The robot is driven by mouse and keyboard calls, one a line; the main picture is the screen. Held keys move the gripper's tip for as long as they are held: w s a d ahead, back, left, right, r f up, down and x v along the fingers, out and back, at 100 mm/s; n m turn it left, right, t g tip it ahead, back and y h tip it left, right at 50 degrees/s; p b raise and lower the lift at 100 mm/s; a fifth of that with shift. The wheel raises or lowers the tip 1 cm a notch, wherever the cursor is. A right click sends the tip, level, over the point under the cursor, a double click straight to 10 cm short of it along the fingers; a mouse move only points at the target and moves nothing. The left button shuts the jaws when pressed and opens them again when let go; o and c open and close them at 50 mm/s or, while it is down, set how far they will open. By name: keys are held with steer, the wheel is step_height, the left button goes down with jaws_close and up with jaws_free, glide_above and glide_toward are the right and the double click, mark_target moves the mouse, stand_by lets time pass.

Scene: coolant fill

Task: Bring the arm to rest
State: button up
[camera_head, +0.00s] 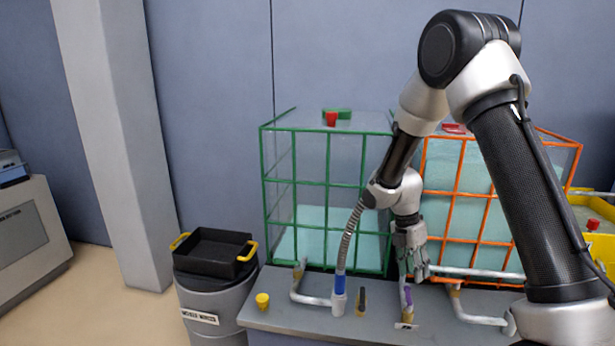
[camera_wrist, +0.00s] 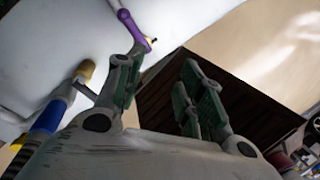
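My arm is raised in a bent shape on the right of the head view, with its elbow high and its forearm slanting down to the left. My gripper (camera_head: 416,272) hangs fingers-down in front of the gap between the green-framed tank (camera_head: 328,180) and the orange-framed tank (camera_head: 457,195), above the grey bench (camera_head: 290,317). In the wrist view, my gripper (camera_wrist: 165,62) has its fingers apart, with nothing held between them. Exact clearance to the bench is hard to tell.
A blue-ended hose (camera_head: 339,285) stands at a pipe on the bench, left of my gripper. A purple-marked nozzle (camera_head: 407,298) is close below it. A yellow cap (camera_head: 262,301) sits further left. A black tray (camera_head: 214,250) rests on a grey bin (camera_head: 212,305).

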steer(key=s+d+r+m+t+y, duration=0.1)
steer(key=s+d+r+m+t, duration=0.2)
steer(key=s+r+m, duration=0.9)
steer(key=s+d+r+m+t+y, duration=0.1)
steer(key=s+d+r+m+t, duration=0.1)
steer(key=s+r+m, duration=1)
step_height(320, 180, up, 4)
steer(key=shift+s+d+r+t, duration=0.1)
steer(key=shift+s+d+t, duration=0.3)
steer(key=shift+s+t, duration=0.45)
